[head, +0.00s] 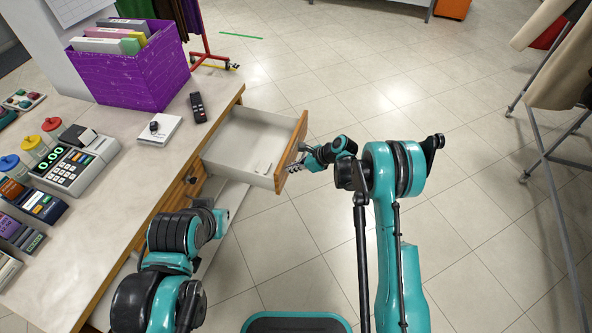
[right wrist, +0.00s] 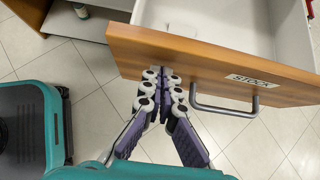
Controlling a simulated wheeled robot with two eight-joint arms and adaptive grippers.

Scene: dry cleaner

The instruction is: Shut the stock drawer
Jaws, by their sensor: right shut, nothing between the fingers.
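The stock drawer (head: 285,168) is pulled well out of the counter's right side in the head view. It has a wooden front and a pale inside. In the right wrist view its front (right wrist: 215,62) bears a STOCK label (right wrist: 252,80) and a grey bar handle (right wrist: 226,109). My right gripper (head: 296,166) is shut and empty. Its fingertips (right wrist: 163,76) are at the front panel, left of the handle in the wrist view; I cannot tell whether they touch. My left gripper (head: 203,203) is low beside the counter, and its jaws are unclear.
A clothes rack (head: 548,150) stands at far right. The tiled floor (head: 480,220) between is clear.

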